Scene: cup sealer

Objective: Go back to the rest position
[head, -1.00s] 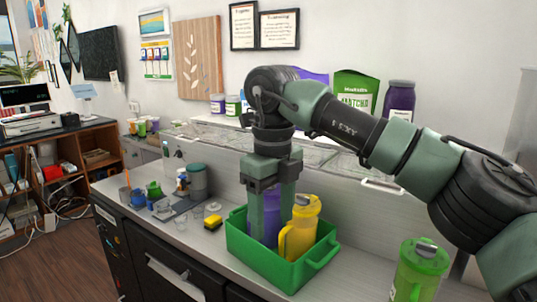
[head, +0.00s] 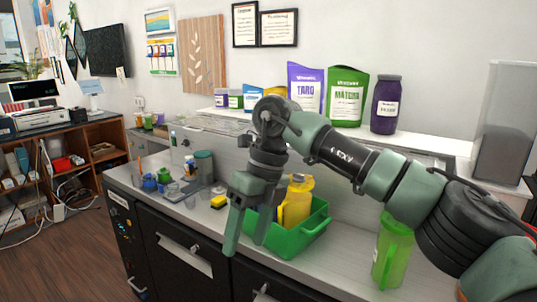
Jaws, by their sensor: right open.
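My right gripper (head: 247,232) is open and empty. Its fingers point down in front of the green crate's left side and hide part of it. The green crate (head: 303,236) stands on the counter. A yellow pitcher (head: 296,203) stands upright in it. Only a sliver of purple shows behind the gripper, so the purple pitcher is mostly hidden. A green pitcher (head: 393,253) stands on the counter to the right of the crate, partly behind my right arm. My left gripper is not in view.
The grey counter (head: 345,262) has free room between crate and green pitcher. A yellow sponge (head: 219,201) and small cups lie to the left. Taro (head: 305,90) and matcha (head: 346,97) bags and a purple jar (head: 386,104) stand on the back shelf. A clear container (head: 503,125) is at right.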

